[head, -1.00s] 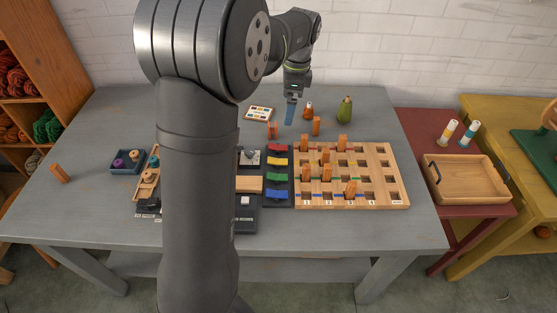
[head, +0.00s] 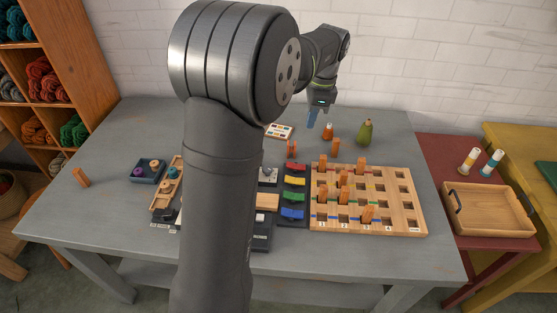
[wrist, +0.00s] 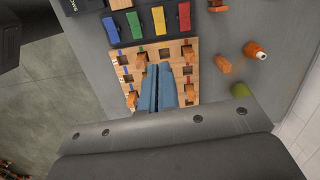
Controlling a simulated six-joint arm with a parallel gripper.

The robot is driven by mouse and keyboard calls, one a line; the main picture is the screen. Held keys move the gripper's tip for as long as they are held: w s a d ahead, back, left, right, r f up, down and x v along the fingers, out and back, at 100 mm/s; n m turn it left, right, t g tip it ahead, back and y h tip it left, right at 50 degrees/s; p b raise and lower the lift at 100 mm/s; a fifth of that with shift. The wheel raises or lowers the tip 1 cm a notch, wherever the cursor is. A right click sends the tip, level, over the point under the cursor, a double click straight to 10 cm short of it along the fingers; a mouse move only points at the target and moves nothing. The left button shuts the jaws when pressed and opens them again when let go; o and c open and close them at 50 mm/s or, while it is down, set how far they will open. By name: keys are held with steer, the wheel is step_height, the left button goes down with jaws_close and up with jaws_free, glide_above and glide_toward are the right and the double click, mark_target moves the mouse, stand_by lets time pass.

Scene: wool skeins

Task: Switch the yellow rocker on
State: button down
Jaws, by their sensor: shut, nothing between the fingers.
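The yellow rocker (head: 294,181) sits between the red rocker (head: 295,167) and the green rocker (head: 293,197) on a dark panel. It also shows near the top of the wrist view (wrist: 159,20). I cannot tell which way it is tilted. My gripper (head: 312,118), with blue fingers, is shut and empty. It hangs above the back of the table, beyond the rockers and apart from them. In the wrist view the closed fingertips (wrist: 161,66) show in front of the wooden peg board, away from the yellow rocker.
The blue rocker (head: 292,213) ends the row. A wooden board (head: 408,215) with several orange pegs stands directly right of the panel. Loose orange pegs, an orange bottle (head: 328,132) and a green pear-shaped thing (head: 364,133) stand at the back. My arm hides part of the table.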

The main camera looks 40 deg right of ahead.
mark_target(288, 179)
step_height(288, 179, down, 9)
steer(key=n+t+y, duration=0.1)
steer(key=n, duration=1.6)
steer(key=shift+a+r+t+y, duration=0.15)
steer(key=shift+t+y, duration=0.15)
steer(key=x, duration=1.4)
